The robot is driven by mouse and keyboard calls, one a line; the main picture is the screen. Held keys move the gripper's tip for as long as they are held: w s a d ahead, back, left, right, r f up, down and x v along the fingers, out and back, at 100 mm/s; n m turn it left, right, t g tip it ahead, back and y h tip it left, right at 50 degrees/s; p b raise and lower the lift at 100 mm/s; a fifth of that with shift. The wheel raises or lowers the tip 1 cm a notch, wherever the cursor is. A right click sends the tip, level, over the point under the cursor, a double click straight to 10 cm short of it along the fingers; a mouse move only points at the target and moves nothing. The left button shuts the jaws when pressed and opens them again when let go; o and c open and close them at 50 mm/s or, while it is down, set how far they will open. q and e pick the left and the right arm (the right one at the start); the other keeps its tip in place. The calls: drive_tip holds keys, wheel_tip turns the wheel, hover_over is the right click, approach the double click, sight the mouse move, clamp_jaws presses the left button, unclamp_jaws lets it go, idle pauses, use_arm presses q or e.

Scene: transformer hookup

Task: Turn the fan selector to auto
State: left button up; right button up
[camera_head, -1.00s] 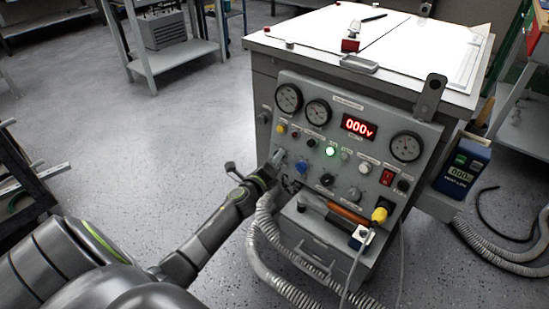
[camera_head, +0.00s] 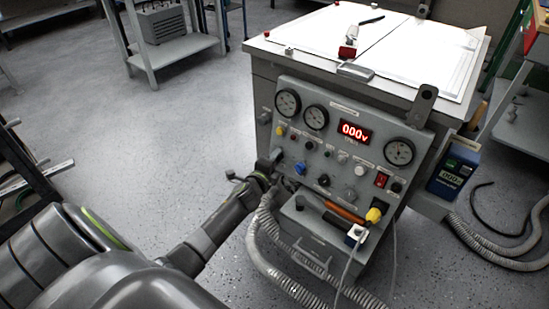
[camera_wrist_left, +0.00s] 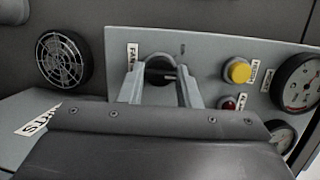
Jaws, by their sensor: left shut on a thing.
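The fan selector (camera_wrist_left: 159,65) is a dark round knob on the grey control panel, beside a label reading FANS (camera_wrist_left: 132,56) in the left wrist view. My left gripper (camera_wrist_left: 161,82) has one finger on each side of the knob and is shut on it. The fingers hide part of the knob, and I cannot read its setting. In the head view my left gripper (camera_head: 276,158) is at the panel's left edge, covering the selector. My right gripper is not in view.
The panel (camera_head: 340,165) carries gauges, buttons, a red 000V display (camera_head: 354,132) and a blue knob (camera_head: 299,168). A yellow button (camera_wrist_left: 238,71) is right of the selector. A round fan grille (camera_wrist_left: 63,60) is left. Corrugated hoses (camera_head: 262,235) hang below my wrist.

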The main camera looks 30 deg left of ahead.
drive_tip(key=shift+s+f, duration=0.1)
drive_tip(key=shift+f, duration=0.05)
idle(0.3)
use_arm(q)
drive_tip(key=o, duration=1)
drive_tip(key=shift+c, duration=0.2)
drive_tip(key=shift+s, duration=0.1)
drive_tip(key=p+v, duration=0.2)
drive_tip(key=v, duration=1.5)
drive_tip(key=shift+p, duration=0.35)
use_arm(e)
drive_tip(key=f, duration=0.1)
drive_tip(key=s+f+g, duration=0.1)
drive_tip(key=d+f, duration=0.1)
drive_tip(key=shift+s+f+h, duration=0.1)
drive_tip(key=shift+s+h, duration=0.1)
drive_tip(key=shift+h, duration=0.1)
use_arm(q)
drive_tip(key=shift+s+r, duration=0.1)
